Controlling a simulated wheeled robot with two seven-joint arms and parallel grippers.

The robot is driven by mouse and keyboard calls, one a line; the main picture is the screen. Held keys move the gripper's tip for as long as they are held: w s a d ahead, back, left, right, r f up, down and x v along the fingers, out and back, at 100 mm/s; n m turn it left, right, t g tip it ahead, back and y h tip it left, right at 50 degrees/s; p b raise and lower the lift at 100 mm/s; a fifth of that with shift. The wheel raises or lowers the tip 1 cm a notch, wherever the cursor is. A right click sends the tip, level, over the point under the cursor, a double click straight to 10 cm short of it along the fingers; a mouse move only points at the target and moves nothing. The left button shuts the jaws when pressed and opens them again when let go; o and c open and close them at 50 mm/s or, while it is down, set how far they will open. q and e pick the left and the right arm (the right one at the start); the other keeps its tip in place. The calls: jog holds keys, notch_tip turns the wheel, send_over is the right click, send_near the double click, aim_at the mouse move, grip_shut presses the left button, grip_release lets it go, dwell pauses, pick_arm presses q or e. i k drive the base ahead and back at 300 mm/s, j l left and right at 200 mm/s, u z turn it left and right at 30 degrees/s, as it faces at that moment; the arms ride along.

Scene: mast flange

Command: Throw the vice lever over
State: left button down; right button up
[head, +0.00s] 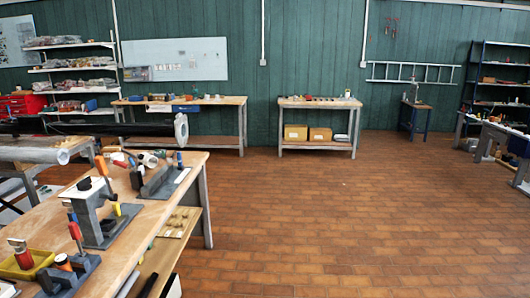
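A wooden workbench (130,248) stands at the left of the head view. On it is a grey vice-like fixture (107,228) with an upright block. A second grey fixture (70,277) at the near left has an upright lever with a red grip (75,231). I cannot tell for sure which is the vice lever. Behind the bench a dark mast tube (110,129) lies level, with a pale round flange (181,130) at its right end. Neither of my grippers is in view.
A yellow tray (27,264) with a red-and-grey item sits at the bench's near left. A grey holder (163,183) with several hand tools is at its far right. The tiled floor (330,220) is clear. Benches and shelves line the walls.

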aim_at(75, 234)
jog(key=u, duration=1.25)
